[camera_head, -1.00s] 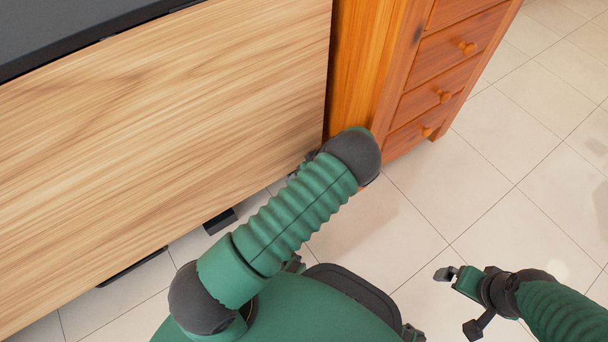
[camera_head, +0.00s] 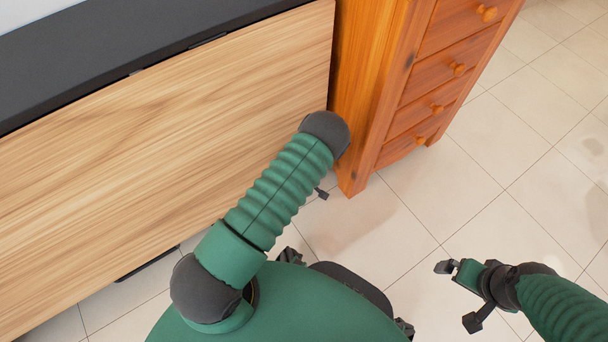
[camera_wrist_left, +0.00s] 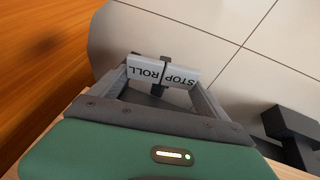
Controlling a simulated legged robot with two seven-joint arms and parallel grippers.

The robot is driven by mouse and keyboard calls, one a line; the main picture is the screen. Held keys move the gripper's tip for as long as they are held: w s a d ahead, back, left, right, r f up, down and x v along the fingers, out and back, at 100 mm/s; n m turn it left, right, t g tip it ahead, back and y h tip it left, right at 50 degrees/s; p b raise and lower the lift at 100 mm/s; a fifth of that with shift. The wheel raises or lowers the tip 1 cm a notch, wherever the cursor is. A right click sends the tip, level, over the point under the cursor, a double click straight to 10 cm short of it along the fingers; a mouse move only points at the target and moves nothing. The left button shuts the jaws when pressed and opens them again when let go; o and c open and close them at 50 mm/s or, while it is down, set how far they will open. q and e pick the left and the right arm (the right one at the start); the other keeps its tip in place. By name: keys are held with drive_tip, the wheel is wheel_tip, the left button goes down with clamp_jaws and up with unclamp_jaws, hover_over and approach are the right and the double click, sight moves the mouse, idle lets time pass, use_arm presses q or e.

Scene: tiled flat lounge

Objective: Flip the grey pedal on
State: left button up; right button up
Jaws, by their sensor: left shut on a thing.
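In the head view the left gripper and the pedal are mostly hidden behind my left arm, low by the wooden panel. My right gripper (camera_head: 459,294) is open and empty above the tiles at the lower right.
A wood-grain panel (camera_head: 170,150) with a dark top edge (camera_head: 140,50) fills the left. An orange wooden drawer cabinet (camera_head: 400,110) stands close to its right end. A dark block (camera_wrist_left: 290,125) lies right of the gripper in the wrist view. Tiled floor (camera_head: 520,170) on the right is clear.

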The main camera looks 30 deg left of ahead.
use_arm(q)
drive_tip(key=shift+f, duration=0.1)
drive_tip(key=o, duration=1.2)
drive_tip(key=shift+c, duration=0.2)
drive_tip(key=shift+s+d+r+p, duration=0.1)
drive_tip(key=shift+r+p, duration=0.2)
drive_tip(key=shift+r, duration=0.15)
drive_tip(key=p+v, duration=0.9)
drive_tip(key=v, duration=0.7)
drive_tip(key=shift+s+p, duration=0.2)
drive_tip(key=shift+p, duration=0.2)
drive_tip(key=shift+f, duration=0.1)
